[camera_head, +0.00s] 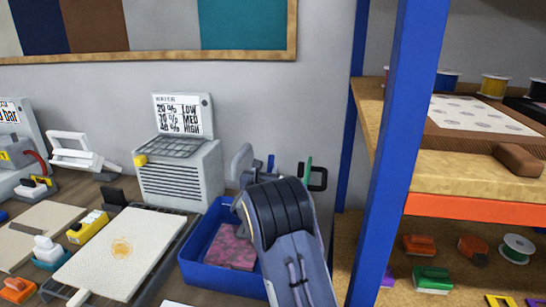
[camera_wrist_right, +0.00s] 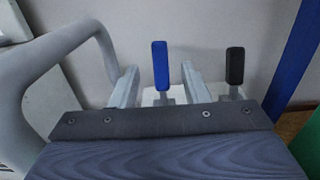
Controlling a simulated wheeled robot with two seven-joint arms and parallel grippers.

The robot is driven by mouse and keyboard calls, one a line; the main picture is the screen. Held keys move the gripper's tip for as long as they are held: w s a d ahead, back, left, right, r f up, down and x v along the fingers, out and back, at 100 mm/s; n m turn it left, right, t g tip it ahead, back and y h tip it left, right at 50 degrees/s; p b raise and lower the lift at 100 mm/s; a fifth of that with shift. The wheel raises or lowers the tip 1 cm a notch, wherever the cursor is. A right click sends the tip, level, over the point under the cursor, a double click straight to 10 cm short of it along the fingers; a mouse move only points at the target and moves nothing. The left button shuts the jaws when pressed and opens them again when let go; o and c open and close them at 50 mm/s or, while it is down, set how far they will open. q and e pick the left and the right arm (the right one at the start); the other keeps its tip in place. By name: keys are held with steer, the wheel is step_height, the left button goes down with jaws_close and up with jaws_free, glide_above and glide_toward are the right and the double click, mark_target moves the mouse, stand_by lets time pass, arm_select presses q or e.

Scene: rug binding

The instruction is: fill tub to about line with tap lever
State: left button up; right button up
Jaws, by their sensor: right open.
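A blue tub (camera_head: 215,277) stands on the worktop, with a mottled pink block inside. I cannot make out a fill line or water level. A grey curved tap spout (camera_head: 241,160) rises behind the tub and also shows in the right wrist view (camera_wrist_right: 65,48). A blue tap lever (camera_wrist_right: 161,65) stands upright between the fingers of my right gripper (camera_wrist_right: 160,78). The fingers are apart; I cannot tell whether either touches it. A black lever (camera_wrist_right: 235,66) stands to its right. In the head view my right wrist hides the fingers. My left gripper is out of view.
A grey vented box (camera_head: 181,178) with a percentage card stands behind and left of the tub. A cream board (camera_head: 122,255) lies left of the tub. A blue shelf post (camera_head: 395,150) stands close on the right of my right arm.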

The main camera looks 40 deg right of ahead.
mark_target(270, 160)
steer(key=p+x, duration=0.2)
steer(key=x, duration=0.4)
steer(key=shift+r, duration=0.2)
steer(key=shift+w+d+f+p, duration=0.1)
steer(key=shift+w+d+p, duration=0.2)
steer(key=shift+d+p, duration=0.1)
jaws_close()
